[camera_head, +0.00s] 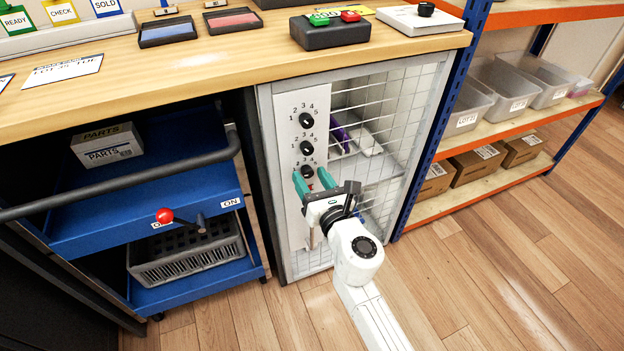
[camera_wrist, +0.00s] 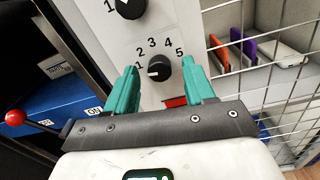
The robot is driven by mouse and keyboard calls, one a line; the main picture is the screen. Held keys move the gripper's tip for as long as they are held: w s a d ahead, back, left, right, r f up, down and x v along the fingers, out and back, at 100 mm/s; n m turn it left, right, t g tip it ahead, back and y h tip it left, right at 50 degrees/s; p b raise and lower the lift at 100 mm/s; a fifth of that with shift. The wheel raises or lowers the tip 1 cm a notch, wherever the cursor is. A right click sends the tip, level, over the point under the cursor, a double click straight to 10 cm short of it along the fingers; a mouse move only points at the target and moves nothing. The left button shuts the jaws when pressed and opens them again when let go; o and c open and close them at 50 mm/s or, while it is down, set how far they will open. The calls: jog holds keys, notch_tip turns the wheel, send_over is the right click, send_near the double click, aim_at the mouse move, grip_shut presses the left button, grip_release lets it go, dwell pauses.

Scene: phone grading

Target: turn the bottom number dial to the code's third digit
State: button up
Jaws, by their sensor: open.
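The bottom number dial (camera_head: 307,171) is a black knob on the light panel of the wire cage's front, lowest of three in a column. In the wrist view the bottom dial (camera_wrist: 159,68) has numbers 1 to 5 around it; its white mark points left, toward the 1 side. My gripper (camera_head: 312,175) is in front of it with green fingers apart. In the wrist view my gripper (camera_wrist: 161,78) has one finger on each side of the dial, with gaps showing, and holds nothing. The middle dial (camera_head: 306,148) and top dial (camera_head: 306,120) are above. I cannot read a code.
A red patch (camera_wrist: 176,102) is below the bottom dial. The wire cage (camera_head: 400,110) holds a purple item (camera_head: 341,138). A blue cart (camera_head: 90,225) with a red-knobbed lever (camera_head: 165,215) stands left. The wooden bench (camera_head: 200,75) overhangs the panel. Shelves stand right.

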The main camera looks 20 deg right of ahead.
grip_shut()
dwell(0.6)
